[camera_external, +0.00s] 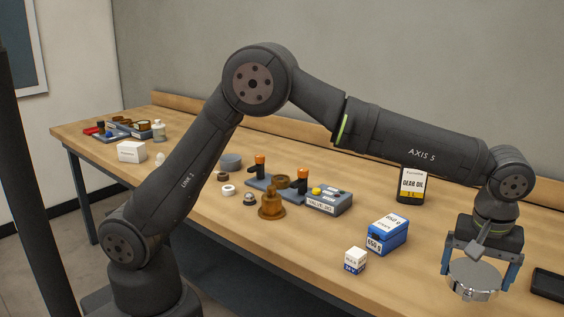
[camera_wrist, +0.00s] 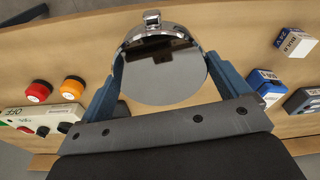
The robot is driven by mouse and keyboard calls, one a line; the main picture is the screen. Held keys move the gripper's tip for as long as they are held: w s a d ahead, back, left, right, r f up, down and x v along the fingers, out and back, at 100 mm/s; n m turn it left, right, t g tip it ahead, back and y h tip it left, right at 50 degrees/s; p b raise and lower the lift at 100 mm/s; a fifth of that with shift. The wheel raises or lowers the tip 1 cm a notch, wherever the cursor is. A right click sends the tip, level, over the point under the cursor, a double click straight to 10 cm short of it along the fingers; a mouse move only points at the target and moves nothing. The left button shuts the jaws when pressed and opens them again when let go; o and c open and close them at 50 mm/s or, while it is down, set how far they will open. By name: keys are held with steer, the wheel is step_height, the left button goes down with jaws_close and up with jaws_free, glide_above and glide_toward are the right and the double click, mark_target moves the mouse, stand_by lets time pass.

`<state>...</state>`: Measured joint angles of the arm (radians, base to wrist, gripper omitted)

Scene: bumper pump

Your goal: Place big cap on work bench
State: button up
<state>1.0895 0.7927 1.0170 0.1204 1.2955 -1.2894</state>
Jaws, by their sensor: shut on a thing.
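The big cap is a shiny chrome disc (camera_external: 474,282) between the blue fingers of my gripper (camera_external: 479,276), at the right of the external view. In the wrist view the cap (camera_wrist: 165,75) shows its mirror-like round face, with a small chrome knob on its far rim, and a finger on each side. My gripper is shut on it. The work bench (camera_external: 410,250) is the long wooden table. The cap is over its right part; I cannot tell whether it touches the top.
A dark tray (camera_external: 549,284) lies right of the cap. A blue box (camera_external: 386,234), a small white bulb box (camera_external: 355,261) and a gear oil can (camera_external: 411,185) stand to the left. Red (camera_wrist: 38,91) and orange (camera_wrist: 71,87) buttons are at left in the wrist view.

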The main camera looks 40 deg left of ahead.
steer(key=shift+s+d, duration=0.4)
steer(key=shift+s, duration=0.3)
steer(key=w+f, duration=0.2)
steer(key=w, duration=0.1)
steer(key=w+a+f, duration=0.1)
steer(key=w+f, duration=0.1)
steer(key=w, duration=0.2)
steer(key=w+f, duration=0.2)
steer(key=w, duration=0.2)
steer(key=shift+a+f, duration=0.15)
steer(key=shift+f, duration=0.25)
steer(key=shift+w+f, duration=0.1)
steer(key=shift+f, duration=1.9)
steer(key=shift+f, duration=0.2)
steer(key=o, duration=1.4)
steer(key=r, duration=0.4)
steer(key=s+r, duration=0.1)
steer(key=r, duration=0.7)
steer(key=shift+s+r, duration=0.1)
steer(key=shift+s, duration=0.15)
